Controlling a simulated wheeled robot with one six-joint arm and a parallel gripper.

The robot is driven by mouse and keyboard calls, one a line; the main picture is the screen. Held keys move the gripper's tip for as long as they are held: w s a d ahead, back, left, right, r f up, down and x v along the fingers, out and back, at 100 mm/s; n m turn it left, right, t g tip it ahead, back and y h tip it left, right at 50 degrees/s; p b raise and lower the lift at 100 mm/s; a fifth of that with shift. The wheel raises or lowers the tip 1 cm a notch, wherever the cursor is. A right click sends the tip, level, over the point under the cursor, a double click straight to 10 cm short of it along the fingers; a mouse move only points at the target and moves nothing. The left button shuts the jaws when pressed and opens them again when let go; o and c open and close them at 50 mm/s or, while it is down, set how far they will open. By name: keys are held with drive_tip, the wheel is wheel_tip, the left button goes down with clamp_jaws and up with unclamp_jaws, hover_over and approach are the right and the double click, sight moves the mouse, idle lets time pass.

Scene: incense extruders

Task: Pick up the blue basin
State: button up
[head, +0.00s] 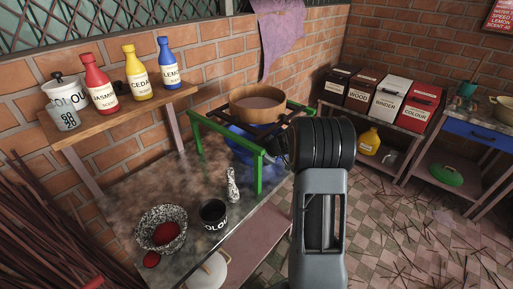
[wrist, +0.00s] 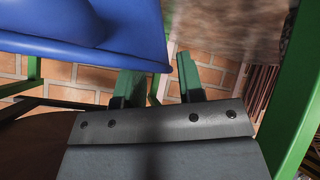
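The blue basin (head: 240,145) sits under the green metal stand (head: 258,172) on the worktable, partly hidden by the stand's frame. In the wrist view the blue basin (wrist: 95,25) fills the upper left, with its rim close to the left finger. My gripper (wrist: 160,88) has its two fingers apart, with a gap between them. I cannot tell whether a finger touches the rim. In the head view my arm hides most of the gripper, at the right side of the stand.
A wooden sieve bowl (head: 257,104) rests on top of the stand. A black cup (head: 214,214), a speckled bottle (head: 232,185) and a speckled bowl (head: 160,228) stand on the worktable (head: 190,185). A shelf (head: 120,108) holds bottles. Labelled boxes (head: 388,98) stand right.

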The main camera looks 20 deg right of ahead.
sight(243, 154)
drive_tip(key=shift+x, duration=1.6)
drive_tip(key=shift+c, duration=0.3)
clamp_jaws()
